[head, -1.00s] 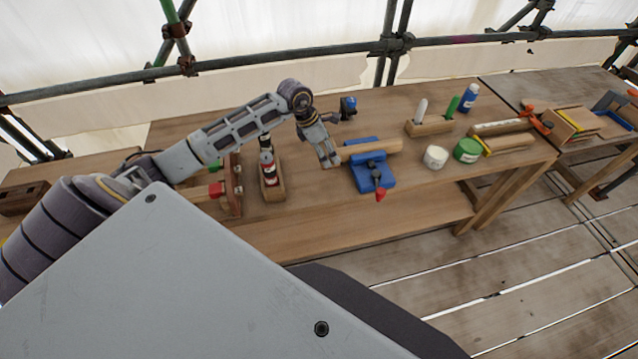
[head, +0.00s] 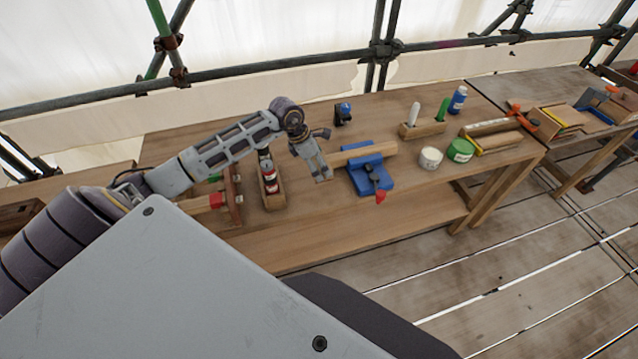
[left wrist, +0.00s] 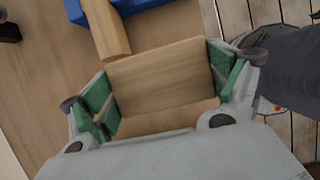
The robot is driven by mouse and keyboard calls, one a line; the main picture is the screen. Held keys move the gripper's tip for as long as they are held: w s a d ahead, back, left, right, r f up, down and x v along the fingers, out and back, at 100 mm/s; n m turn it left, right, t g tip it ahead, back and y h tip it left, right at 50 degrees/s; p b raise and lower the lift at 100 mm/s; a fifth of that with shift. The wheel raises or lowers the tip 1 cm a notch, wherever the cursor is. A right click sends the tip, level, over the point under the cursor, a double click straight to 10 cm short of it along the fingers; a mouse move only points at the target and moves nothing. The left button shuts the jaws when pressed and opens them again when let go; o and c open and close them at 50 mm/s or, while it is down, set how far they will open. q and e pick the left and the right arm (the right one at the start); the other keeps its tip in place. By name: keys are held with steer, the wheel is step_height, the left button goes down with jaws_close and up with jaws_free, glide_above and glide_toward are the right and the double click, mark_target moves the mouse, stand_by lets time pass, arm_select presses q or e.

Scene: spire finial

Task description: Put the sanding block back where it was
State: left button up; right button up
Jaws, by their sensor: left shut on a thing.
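My left gripper (head: 322,176) is above the workbench, just left of the blue vise (head: 382,184). In the left wrist view its green-padded fingers (left wrist: 165,90) are shut on a plain wooden block, which looks like the sanding block (left wrist: 162,75), one finger at each end. In the head view the held block is mostly hidden by the gripper. I cannot tell whether it touches the bench. A long wooden piece (head: 372,150) lies in the vise, its left end close to the gripper. It also shows at the top of the left wrist view (left wrist: 105,28). My right gripper is not in view.
A wooden caddy (head: 273,200) with a red-labelled bottle stands left of the gripper. A small black and blue object (head: 343,114) stands behind. A white tub (head: 430,158), green tin (head: 460,150) and tool holder (head: 423,130) stand right. Bare bench (head: 310,225) lies in front.

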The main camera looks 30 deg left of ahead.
arm_select(q)
step_height(320, 180, down, 4)
steer(key=shift+r+p, duration=0.2)
steer(key=shift+p, duration=0.1)
steer(key=shift+f, duration=0.7)
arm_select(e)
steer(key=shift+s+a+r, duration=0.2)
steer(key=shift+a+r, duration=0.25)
arm_select(q)
steer(key=shift+f, duration=0.15)
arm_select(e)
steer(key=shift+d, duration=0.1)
arm_select(q)
steer(key=shift+f+p, duration=0.4)
steer(key=shift+f, duration=1.35)
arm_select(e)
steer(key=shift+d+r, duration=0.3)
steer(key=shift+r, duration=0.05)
arm_select(q)
steer(key=shift+f, duration=0.1)
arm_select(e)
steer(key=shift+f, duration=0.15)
arm_select(q)
steer(key=o, duration=0.7)
steer(key=shift+o, duration=0.2)
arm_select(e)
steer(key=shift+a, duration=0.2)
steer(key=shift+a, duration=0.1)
